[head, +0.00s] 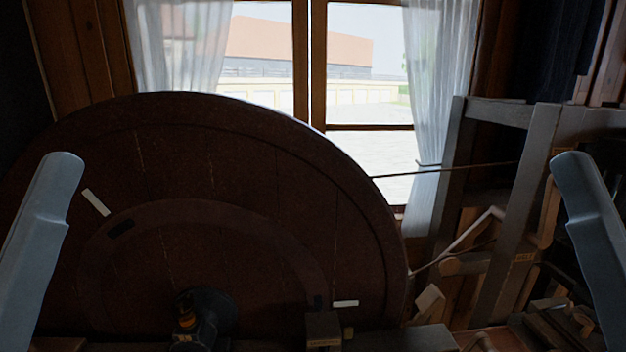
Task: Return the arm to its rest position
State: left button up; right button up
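Two pale grey-blue arm links of mine show, one at the left edge and one at the right edge of the head view. Both rise from the lower part of the picture, and their tops stand at about mid height. No spool can be made out clearly.
A large dark wooden wheel (240,170) fills the left and middle. Its dark hub (205,315) is at the bottom. A grey timber frame (515,205) stands at right, with wooden parts (465,264) around it. A curtained window (365,95) is behind.

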notch_tip(320, 180, up, 28)
jog(key=p, duration=2.5)
